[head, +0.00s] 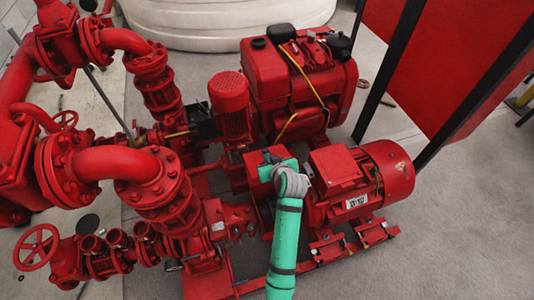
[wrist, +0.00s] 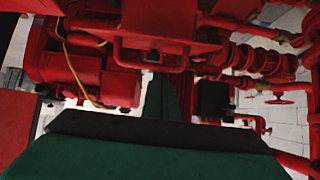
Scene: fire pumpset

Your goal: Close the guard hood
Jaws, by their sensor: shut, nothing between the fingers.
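The guard hood appears to be the small red box (head: 262,166) between the pump and the motor in the head view. My wrist and green arm cover part of it, and I cannot tell how far it is tilted. My gripper (head: 272,160) is at the hood's upper side, shut and empty; contact cannot be told. In the wrist view the green gripper (wrist: 165,98) points into the picture, its tips dark and hard to make out. A red part with a loop-shaped bar (wrist: 155,47) is close above it; it may belong to the hood.
The red motor (head: 362,185) stands right of the hood and the engine (head: 300,75) behind it. Red flanged pipes (head: 125,165) and valves crowd the left. A red panel (head: 450,60) on dark posts stands at the right. Grey floor (head: 450,235) is clear at the lower right.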

